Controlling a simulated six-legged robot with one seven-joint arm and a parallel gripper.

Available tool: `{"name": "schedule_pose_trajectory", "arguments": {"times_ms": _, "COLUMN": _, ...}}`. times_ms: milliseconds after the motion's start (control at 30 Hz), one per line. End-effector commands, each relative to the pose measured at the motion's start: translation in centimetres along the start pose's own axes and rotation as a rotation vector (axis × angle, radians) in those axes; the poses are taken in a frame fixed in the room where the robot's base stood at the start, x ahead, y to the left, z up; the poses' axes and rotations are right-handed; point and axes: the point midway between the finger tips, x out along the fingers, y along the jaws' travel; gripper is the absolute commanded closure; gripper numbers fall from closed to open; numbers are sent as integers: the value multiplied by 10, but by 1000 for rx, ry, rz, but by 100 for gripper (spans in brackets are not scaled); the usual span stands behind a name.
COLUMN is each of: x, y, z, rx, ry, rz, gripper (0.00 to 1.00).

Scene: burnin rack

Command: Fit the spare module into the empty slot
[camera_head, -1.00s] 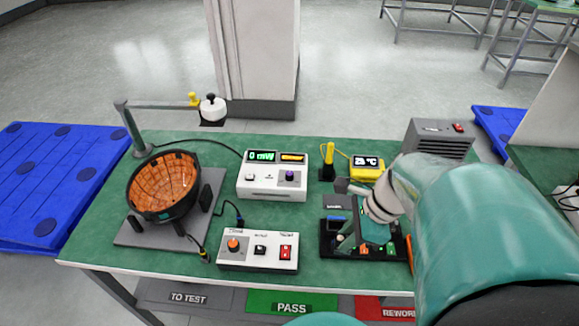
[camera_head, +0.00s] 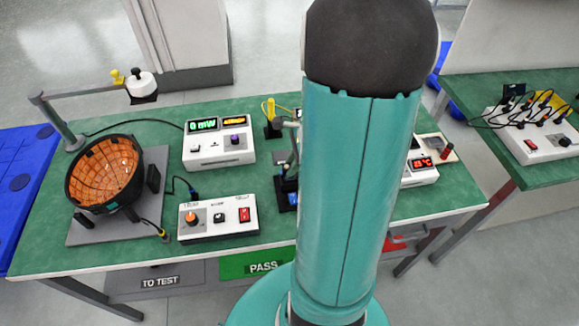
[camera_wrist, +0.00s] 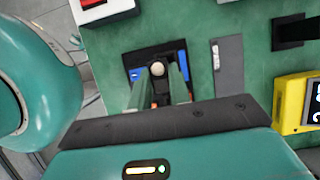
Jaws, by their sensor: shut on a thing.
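In the wrist view my gripper (camera_wrist: 160,82) is above a black tray (camera_wrist: 128,55) with blue pieces (camera_wrist: 138,75) in it. Its two fingers are close together, shut on a part with a pale round knob (camera_wrist: 157,69). I take this part to be the spare module, but the fingers hide most of it, and orange bits show low between them. In the head view my arm covers the gripper and most of the tray, of which a dark and blue edge (camera_head: 288,188) shows. I cannot make out the empty slot in either view.
A white control box (camera_head: 217,219) and a white meter (camera_head: 219,148) stand left of my arm, with a copper bowl (camera_head: 104,172) beyond. A white unit with a red display (camera_head: 421,168) stands right.

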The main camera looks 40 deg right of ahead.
Motion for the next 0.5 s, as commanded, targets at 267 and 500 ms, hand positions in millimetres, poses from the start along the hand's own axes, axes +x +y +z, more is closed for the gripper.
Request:
{"name": "schedule_pose_trajectory", "arguments": {"times_ms": 267, "x": 22, "y": -8, "z": -10, "rx": 3, "ry": -1, "rz": 3, "gripper": 100}}
{"name": "schedule_pose_trajectory", "arguments": {"times_ms": 500, "x": 37, "y": -9, "z": -16, "rx": 0, "ry": 0, "rz": -1, "gripper": 100}}
